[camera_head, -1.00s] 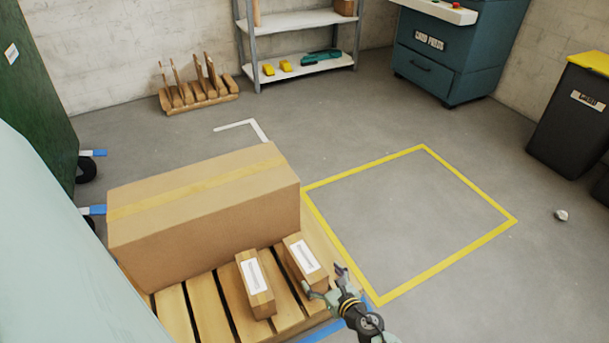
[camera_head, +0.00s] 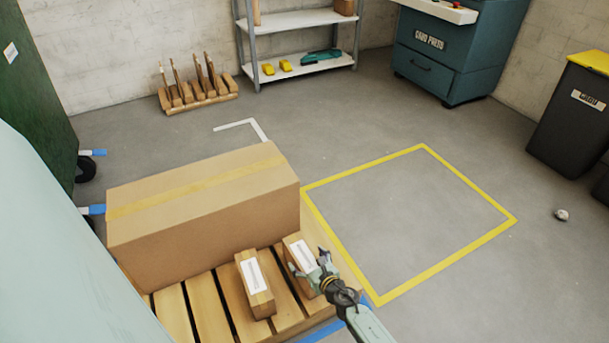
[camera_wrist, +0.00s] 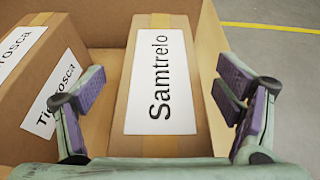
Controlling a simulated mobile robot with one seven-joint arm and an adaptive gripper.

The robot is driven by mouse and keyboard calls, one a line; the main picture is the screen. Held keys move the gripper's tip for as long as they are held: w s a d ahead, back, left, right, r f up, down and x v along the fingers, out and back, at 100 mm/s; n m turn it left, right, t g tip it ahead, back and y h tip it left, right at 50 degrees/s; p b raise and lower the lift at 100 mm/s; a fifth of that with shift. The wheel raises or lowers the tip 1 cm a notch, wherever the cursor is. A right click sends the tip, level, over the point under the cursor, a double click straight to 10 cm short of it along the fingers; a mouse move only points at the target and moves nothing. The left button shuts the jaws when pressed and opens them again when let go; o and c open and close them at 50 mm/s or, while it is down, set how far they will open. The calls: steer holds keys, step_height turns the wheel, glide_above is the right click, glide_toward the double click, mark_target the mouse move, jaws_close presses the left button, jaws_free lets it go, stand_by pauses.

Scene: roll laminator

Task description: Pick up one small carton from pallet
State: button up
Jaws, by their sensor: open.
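Two small cartons with white labels lie on the wooden pallet (camera_head: 177,312). My gripper (camera_head: 309,273) is at the right small carton (camera_head: 292,243) and hides part of it in the head view. In the wrist view this carton (camera_wrist: 160,80), labelled "Samtrelo", lies between my two open fingers (camera_wrist: 160,112), with gaps showing on both sides. The left small carton (camera_head: 255,284) stands apart to the left; in the wrist view it (camera_wrist: 30,80) is beside my left finger, its label partly covered by that finger.
A large taped carton (camera_head: 205,208) fills the back of the pallet, close behind the small cartons. A yellow floor outline (camera_head: 468,184) encloses clear floor to the right. A shelf (camera_head: 300,22), wooden rack (camera_head: 198,92), teal cabinet (camera_head: 450,60) and dark bin (camera_head: 570,115) stand farther back.

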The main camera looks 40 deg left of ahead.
steer(key=shift+c, duration=0.5)
steer(key=shift+r, duration=0.1)
jaws_close()
stand_by(0.6)
